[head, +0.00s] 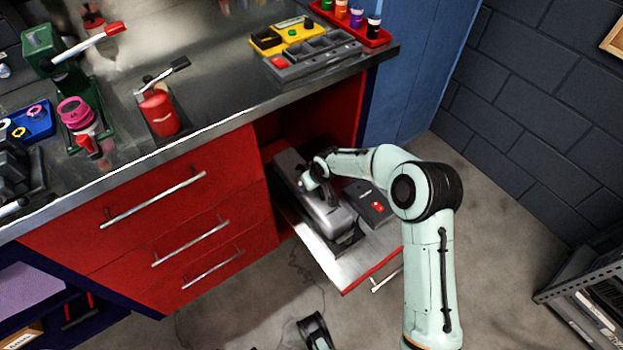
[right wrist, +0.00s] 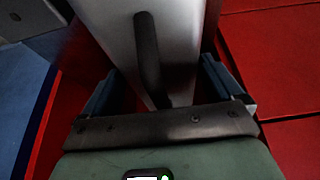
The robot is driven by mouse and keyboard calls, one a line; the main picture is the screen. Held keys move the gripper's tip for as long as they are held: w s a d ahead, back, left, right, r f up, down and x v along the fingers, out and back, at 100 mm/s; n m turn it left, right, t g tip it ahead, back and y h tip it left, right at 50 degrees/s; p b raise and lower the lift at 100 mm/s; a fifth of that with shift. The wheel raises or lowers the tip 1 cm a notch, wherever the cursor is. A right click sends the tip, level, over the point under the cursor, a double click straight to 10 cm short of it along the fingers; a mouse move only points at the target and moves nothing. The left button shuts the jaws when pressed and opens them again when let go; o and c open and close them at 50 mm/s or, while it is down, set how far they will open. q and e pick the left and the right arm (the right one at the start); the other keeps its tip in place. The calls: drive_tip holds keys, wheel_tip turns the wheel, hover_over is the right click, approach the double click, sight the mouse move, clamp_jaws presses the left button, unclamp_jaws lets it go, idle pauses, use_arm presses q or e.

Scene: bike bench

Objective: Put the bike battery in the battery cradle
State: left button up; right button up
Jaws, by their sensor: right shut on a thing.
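The bike battery (head: 325,212) is a long silver-grey block with a dark handle. It is on the pulled-out tray under the bench. In the right wrist view the battery (right wrist: 185,45) fills the space between the two fingers, its black handle towards me. My right gripper (right wrist: 162,85) is shut on it; in the head view the wrist largely hides the grip. A dark base shows at the battery's near end, possibly the battery cradle (head: 346,243); I cannot tell whether the battery is fully seated in it.
A dark box with a red light (head: 372,204) sits on the tray (head: 335,268) right of the battery. Red cabinet walls stand close around the opening.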

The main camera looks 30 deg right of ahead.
use_arm(q)
drive_tip(key=shift+w+a+f, duration=0.25)
drive_tip(key=shift+w, duration=0.25)
use_arm(e)
drive_tip(key=shift+x, duration=0.95)
use_arm(q)
drive_tip(key=shift+f+b, duration=0.1)
drive_tip(key=shift+b, duration=0.2)
use_arm(e)
drive_tip(key=shift+s+f, duration=0.1)
drive_tip(key=shift+f, duration=0.05)
drive_tip(key=o, duration=1.7)
drive_tip(key=shift+s+f, duration=0.3)
drive_tip(key=shift+f, duration=0.05)
drive_tip(key=shift+r, duration=0.1)
drive_tip(key=shift+r, duration=0.35)
drive_tip(key=p+v, duration=0.3)
drive_tip(key=v, duration=0.8)
drive_tip(key=shift+s+r, duration=0.2)
use_arm(q)
drive_tip(key=s+d+r+g, duration=0.1)
drive_tip(key=s+d+r, duration=0.1)
drive_tip(key=s+r, duration=0.1)
drive_tip(key=shift+s+d+r+h, duration=0.2)
drive_tip(key=shift+s+h, duration=0.2)
drive_tip(key=shift+s, duration=0.5)
